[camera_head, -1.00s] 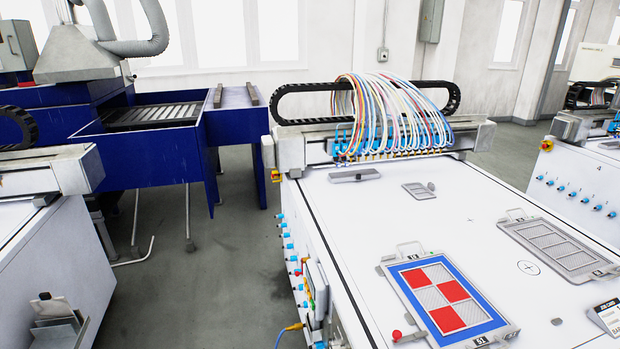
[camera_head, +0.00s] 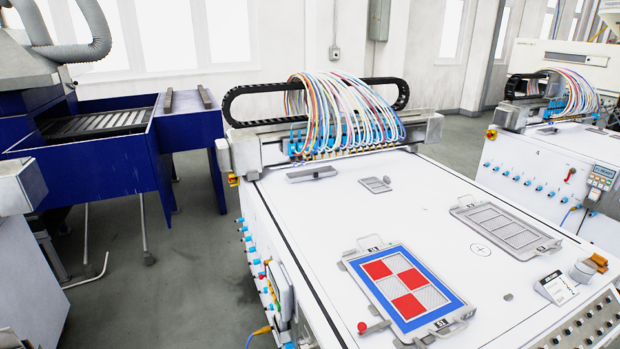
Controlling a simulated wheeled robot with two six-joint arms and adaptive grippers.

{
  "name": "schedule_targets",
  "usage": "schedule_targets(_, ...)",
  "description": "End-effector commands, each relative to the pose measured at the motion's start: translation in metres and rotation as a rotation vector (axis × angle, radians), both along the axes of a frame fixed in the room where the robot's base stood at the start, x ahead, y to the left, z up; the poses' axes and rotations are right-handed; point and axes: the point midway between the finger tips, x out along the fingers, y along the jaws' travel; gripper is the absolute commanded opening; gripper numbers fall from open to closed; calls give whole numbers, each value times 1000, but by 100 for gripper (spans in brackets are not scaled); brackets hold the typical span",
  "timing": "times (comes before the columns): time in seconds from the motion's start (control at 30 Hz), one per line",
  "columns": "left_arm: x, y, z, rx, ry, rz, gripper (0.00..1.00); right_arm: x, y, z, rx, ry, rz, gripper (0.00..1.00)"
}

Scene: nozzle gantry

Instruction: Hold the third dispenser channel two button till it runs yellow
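Two dispenser machines with nozzle gantries show to the front and right. The nearer white table (camera_head: 330,218) carries a gantry (camera_head: 325,145) with a bundle of coloured hoses (camera_head: 335,112) and a row of blue nozzles. A panel of round buttons (camera_head: 590,330) shows at its right front edge, partly cut off by the frame. A second machine (camera_head: 545,160) at the right has a row of blue fittings and a keypad (camera_head: 601,178) on its side. I cannot read which channel any button belongs to. No yellow flow shows. Neither of my grippers is in view.
A blue-bordered frame with red squares (camera_head: 408,289) and a grey frame (camera_head: 505,228) lie on the table. A small card (camera_head: 556,287) stands near the panel. A blue dryer unit (camera_head: 105,165) stands left; grey floor (camera_head: 185,270) lies between.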

Motion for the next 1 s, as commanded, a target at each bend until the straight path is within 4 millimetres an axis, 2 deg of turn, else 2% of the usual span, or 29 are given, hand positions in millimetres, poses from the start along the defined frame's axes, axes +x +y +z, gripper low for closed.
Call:
schedule_targets(0.03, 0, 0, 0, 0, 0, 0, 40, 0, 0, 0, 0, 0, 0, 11)
schedule_targets(0.1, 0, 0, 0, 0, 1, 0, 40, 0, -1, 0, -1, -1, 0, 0)
schedule_targets(1.0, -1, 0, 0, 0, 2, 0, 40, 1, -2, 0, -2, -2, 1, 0)
